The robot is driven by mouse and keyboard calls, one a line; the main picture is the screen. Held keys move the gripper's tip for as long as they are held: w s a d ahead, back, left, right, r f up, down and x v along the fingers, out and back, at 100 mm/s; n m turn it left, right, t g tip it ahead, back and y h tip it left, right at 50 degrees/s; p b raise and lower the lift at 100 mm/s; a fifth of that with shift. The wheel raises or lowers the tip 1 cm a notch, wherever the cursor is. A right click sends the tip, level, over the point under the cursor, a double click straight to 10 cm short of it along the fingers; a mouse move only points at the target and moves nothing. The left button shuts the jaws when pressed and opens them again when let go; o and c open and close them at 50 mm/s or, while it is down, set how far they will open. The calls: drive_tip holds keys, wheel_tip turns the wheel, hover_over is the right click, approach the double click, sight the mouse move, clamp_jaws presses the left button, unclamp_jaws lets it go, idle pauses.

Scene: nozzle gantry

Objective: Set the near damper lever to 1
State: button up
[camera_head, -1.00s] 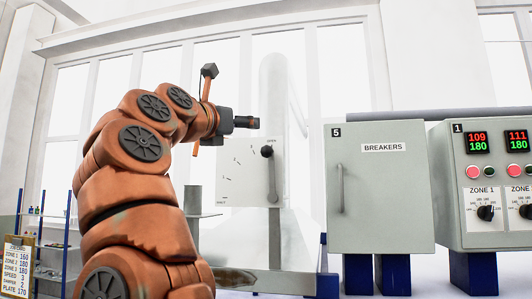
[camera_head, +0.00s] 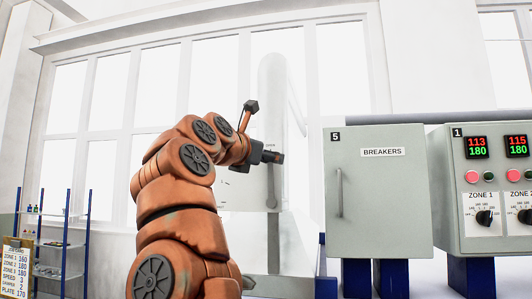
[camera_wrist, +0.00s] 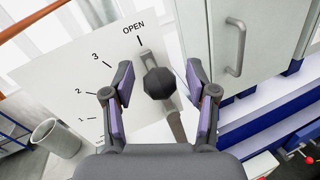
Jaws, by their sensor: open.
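The damper lever (camera_wrist: 174,122) has a dark faceted knob (camera_wrist: 159,83) and stands close to the OPEN mark on a white scale plate (camera_wrist: 75,75). In the wrist view the plate also carries the marks 3, 2 and 1, running down to the left. My gripper (camera_wrist: 158,72) is open, with one finger on each side of the knob; I cannot tell whether either touches it. In the head view my gripper (camera_head: 272,157) is in front of the plate (camera_head: 240,194) and hides the knob; part of the lever (camera_head: 272,188) shows below it.
A grey BREAKERS cabinet (camera_head: 378,195) with a vertical handle stands right of the lever. A zone control panel (camera_head: 484,222) is farther right. A blue shelf rack (camera_head: 64,245) and a job card (camera_head: 17,268) are at the left. A grey cylinder (camera_wrist: 56,137) stands below the plate.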

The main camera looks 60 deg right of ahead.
drive_tip(key=shift+d, duration=0.15)
clamp_jaws()
idle(0.4)
